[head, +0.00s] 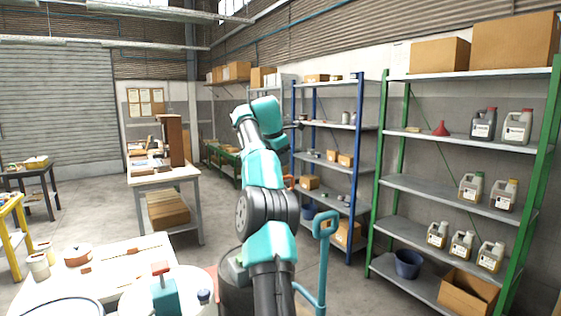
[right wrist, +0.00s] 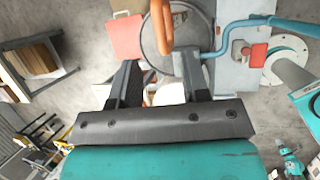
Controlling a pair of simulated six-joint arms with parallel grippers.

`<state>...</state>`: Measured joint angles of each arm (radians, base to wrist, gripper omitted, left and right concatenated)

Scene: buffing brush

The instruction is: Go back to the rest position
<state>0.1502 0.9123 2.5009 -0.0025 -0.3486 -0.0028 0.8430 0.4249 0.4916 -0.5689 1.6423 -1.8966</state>
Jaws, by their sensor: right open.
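My right arm rises from the bottom middle of the head view, and its upper end is in front of the blue shelf. The fingers are hard to make out there. In the right wrist view my right gripper (right wrist: 160,86) has its two dark fingers spread wide apart, with nothing held between them. My left gripper is not in view. I cannot make out a buffing brush in either view.
A blue shelf (head: 325,165) and a green shelf (head: 449,188) with jugs and boxes stand right of the arm. A blue handle (head: 322,268) stands close beside it. A workbench (head: 165,178) is at the left, with open floor (head: 95,215) around it.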

